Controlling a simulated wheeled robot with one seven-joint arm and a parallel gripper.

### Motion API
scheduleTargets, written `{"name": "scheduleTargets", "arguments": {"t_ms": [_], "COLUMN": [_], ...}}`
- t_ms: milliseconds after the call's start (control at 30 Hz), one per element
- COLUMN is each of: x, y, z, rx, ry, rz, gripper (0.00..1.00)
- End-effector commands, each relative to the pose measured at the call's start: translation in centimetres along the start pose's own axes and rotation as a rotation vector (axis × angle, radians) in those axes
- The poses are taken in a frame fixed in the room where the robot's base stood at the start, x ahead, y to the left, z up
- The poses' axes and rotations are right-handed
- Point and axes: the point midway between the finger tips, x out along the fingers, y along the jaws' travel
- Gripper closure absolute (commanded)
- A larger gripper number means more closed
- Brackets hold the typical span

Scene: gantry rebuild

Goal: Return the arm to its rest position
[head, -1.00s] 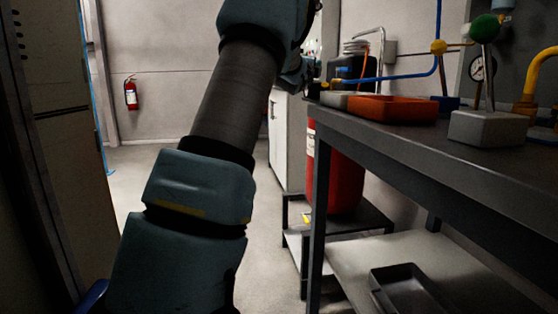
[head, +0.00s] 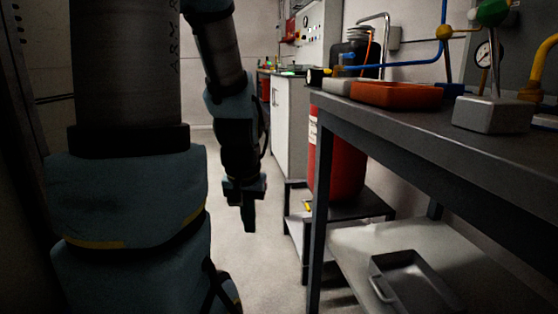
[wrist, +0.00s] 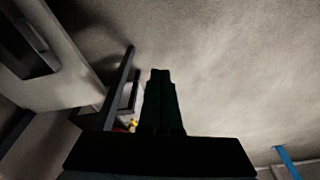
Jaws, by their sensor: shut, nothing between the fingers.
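My gripper (head: 248,216) hangs pointing down over the open floor, left of the workbench (head: 340,118) in the head view. Its fingers are together with nothing between them. My arm rises large on the left of the head view and bends down at the wrist. In the wrist view my shut fingers (wrist: 160,100) show dark in the middle, with bare floor beyond them.
The workbench on the right carries an orange tray (head: 400,96) and a grey block (head: 492,114). A dark tray (head: 412,284) lies on its lower shelf. A red cylinder (head: 342,165) stands on a low stand behind the bench leg. The floor (head: 268,270) between is clear.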

Motion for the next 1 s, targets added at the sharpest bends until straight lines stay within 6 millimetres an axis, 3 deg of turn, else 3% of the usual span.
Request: {"name": "scheduleTargets", "arguments": {"t_ms": [67,100,367,800,1000], "x": [0.0,-1.9,-7.3,-20.9,-26.1], "y": [0.2,0.2,0.1,-0.1,-0.1], "z": [3.3,2.3,1.0,-1.7,-2.7], "rx": [-0.068,-0.059,-0.054,-0.052,-0.052], "ry": [-0.072,-0.059,-0.056,-0.054,-0.054], "rz": [0.007,0.006,0.006,0.006,0.006], "gripper": [1.0,1.0,1.0,1.0,1.0]}}
